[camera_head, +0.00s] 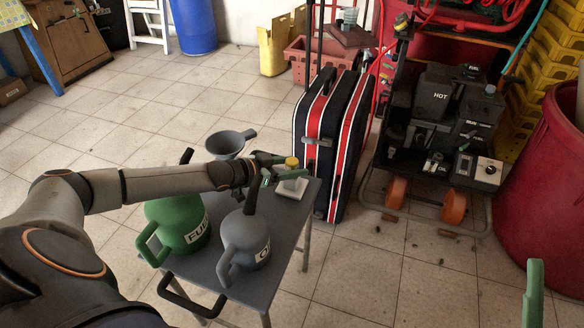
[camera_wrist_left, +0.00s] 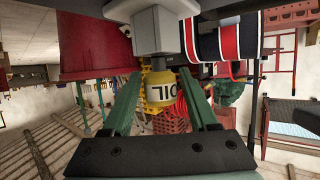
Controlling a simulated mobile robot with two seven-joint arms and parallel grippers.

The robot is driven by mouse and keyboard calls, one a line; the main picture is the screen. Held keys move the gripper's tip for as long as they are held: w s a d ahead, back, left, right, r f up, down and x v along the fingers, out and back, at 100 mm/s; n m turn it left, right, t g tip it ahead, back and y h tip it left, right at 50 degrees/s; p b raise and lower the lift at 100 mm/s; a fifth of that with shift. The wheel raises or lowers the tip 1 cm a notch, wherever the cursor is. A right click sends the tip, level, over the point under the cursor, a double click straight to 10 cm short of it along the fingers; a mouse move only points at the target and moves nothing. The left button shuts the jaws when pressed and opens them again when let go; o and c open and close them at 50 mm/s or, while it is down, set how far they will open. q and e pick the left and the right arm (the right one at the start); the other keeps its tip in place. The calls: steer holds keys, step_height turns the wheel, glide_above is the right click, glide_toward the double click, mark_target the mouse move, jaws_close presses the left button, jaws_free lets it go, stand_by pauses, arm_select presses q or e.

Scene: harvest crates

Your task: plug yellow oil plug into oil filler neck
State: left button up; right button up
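The yellow oil plug (camera_head: 291,162) stands upright on a small pale block (camera_head: 292,187) at the far right corner of the small grey table. In the left wrist view, which is upside down, the plug (camera_wrist_left: 160,93) shows its OIL label and joins a grey stem. My left gripper (camera_head: 280,174) is at the plug. Its two green fingers (camera_wrist_left: 160,88) are apart on either side of the plug, with narrow gaps visible. A green finger of my right gripper (camera_head: 533,295) shows at the lower right; its other finger is hidden. I cannot clearly pick out the oil filler neck on the black machine (camera_head: 433,92).
The table (camera_head: 284,240) also holds a green fuel can (camera_head: 176,222), a grey can (camera_head: 246,240) and a grey funnel (camera_head: 230,143). A striped suitcase (camera_head: 328,140) stands between table and machine. A red tub (camera_head: 545,190) is at right.

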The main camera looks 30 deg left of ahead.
arm_select(q)
jaws_close()
steer(key=shift+r, duration=0.2)
stand_by(0.4)
